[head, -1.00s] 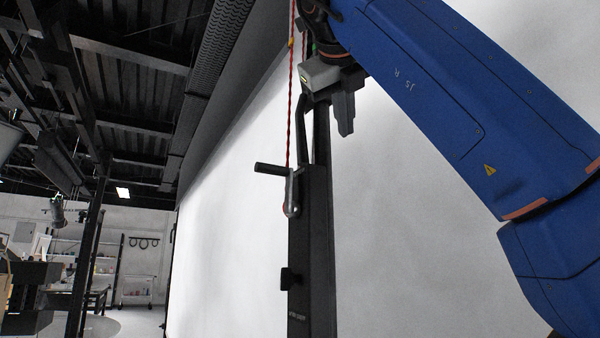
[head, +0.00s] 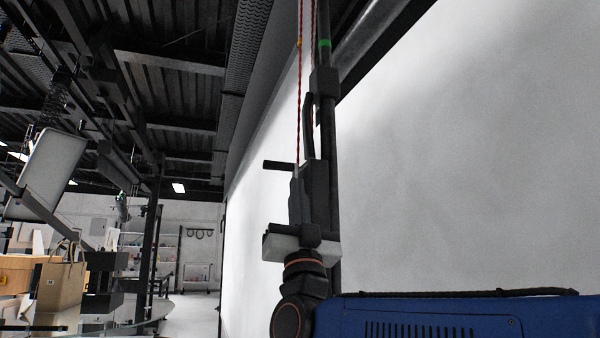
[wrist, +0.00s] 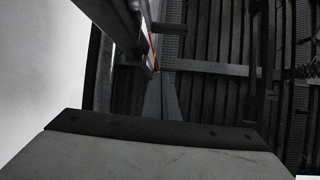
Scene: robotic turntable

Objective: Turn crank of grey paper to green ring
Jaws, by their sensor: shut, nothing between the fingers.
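The grey paper (head: 440,170) hangs as a tall, pale backdrop behind a dark stand (head: 335,190). The dark crank handle (head: 278,165) sticks out to the left of the stand; the rest of the crank is hidden behind my gripper. The green ring (head: 324,45) is high on the pole. My gripper (head: 306,178) is shut and empty, pointing up in front of the stand, just right of the handle; contact cannot be told. Its fingers also show in the wrist view (wrist: 163,98).
A table with a paper bag (head: 60,290) and boxes stands at lower left. A tilted light panel (head: 47,175) hangs at left. Shelves (head: 195,260) stand far back. Dark ceiling beams run overhead. The floor between table and backdrop looks clear.

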